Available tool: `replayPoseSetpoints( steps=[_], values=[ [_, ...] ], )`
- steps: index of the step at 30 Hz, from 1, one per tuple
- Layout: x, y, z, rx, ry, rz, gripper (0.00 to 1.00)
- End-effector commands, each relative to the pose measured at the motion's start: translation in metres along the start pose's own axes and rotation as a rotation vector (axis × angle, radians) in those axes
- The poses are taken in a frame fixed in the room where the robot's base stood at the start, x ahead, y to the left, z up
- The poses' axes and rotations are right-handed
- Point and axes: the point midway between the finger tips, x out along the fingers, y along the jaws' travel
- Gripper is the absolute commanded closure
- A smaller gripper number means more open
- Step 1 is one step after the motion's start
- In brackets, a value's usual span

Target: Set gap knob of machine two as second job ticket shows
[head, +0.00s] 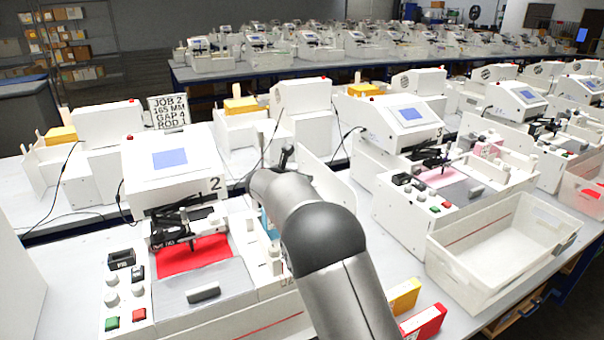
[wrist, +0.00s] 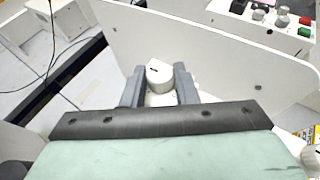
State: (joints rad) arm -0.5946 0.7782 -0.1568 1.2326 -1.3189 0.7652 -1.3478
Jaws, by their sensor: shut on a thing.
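Machine two (head: 172,172), white with a blue screen and a "2" on its front, stands at the left in the head view. The job ticket (head: 168,110) behind it reads JOB 2, 165 MM, GAP 4, ROD 1. In the wrist view my gripper (wrist: 159,82) is shut on a white round knob (wrist: 158,72) with a short dark mark on top. One finger is on each side of it. The scale around the knob cannot be read. In the head view my arm hides the knob and the gripper's fingers.
A white side panel (wrist: 225,50) stands close behind the knob. Machine three (head: 405,125) is to the right, with an empty white bin (head: 500,275) in front of it. Yellow and red boxes (head: 423,322) lie near the front edge. Cables hang behind machine two.

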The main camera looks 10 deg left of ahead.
Motion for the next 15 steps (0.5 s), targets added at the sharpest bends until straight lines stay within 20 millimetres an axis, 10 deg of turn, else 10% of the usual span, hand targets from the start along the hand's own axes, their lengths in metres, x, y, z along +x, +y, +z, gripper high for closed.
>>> replayPoseSetpoints(
  steps=[13, 15],
  values=[
    [-0.0005, 0.0004, 0.0022, 0.005, -0.004, -0.008, 0.96],
    [-0.0005, 0.0004, 0.0022, 0.005, -0.004, -0.008, 0.6]
  ],
)
